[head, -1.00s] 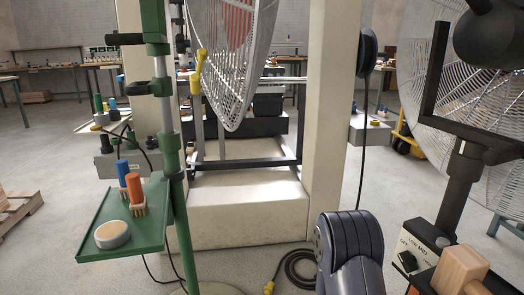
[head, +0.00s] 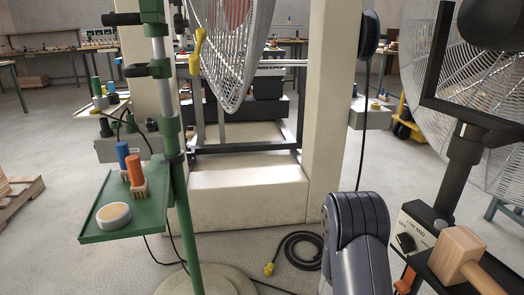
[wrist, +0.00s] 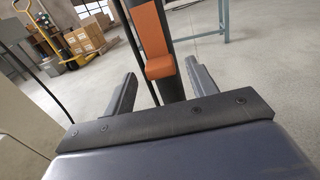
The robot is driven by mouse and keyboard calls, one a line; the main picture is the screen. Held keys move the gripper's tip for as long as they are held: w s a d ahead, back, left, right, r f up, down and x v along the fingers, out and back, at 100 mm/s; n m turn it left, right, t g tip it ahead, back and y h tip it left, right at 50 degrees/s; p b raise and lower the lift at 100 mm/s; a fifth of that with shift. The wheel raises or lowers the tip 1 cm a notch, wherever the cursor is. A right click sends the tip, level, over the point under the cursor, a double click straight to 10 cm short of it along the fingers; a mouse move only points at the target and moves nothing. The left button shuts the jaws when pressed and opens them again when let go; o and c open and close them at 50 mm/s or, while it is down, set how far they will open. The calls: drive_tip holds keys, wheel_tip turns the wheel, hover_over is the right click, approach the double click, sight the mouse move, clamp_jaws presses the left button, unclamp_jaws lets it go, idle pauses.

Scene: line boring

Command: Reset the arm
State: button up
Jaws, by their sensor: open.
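My gripper (wrist: 160,92) shows in the wrist view with its two fingers spread apart and nothing held between them. An orange block on a dark upright post (wrist: 155,45) stands beyond the fingers, seen through the gap between them; I cannot tell how far away it is. In the head view part of my arm (head: 357,235) shows at the bottom, right of the middle, but the gripper itself is out of that picture.
A green stand with a tray (head: 125,215) holds a blue and an orange handled brush and a round tin. A large fan (head: 490,140) and a wooden mallet (head: 462,255) are at right. A black cable (head: 300,245) lies on the floor. Boxes (wrist: 85,35) stand behind.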

sight(398, 289)
drive_tip(key=x, duration=0.3)
drive_tip(key=r+p, duration=0.4)
drive_tip(key=r, duration=0.1)
drive_tip(key=shift+d+r+p, duration=0.15)
drive_tip(key=shift+d+p, duration=0.05)
drive_tip(key=shift+p, duration=0.2)
drive_tip(key=b+v, duration=0.1)
drive_tip(key=v, duration=0.6)
drive_tip(key=shift+f, duration=0.3)
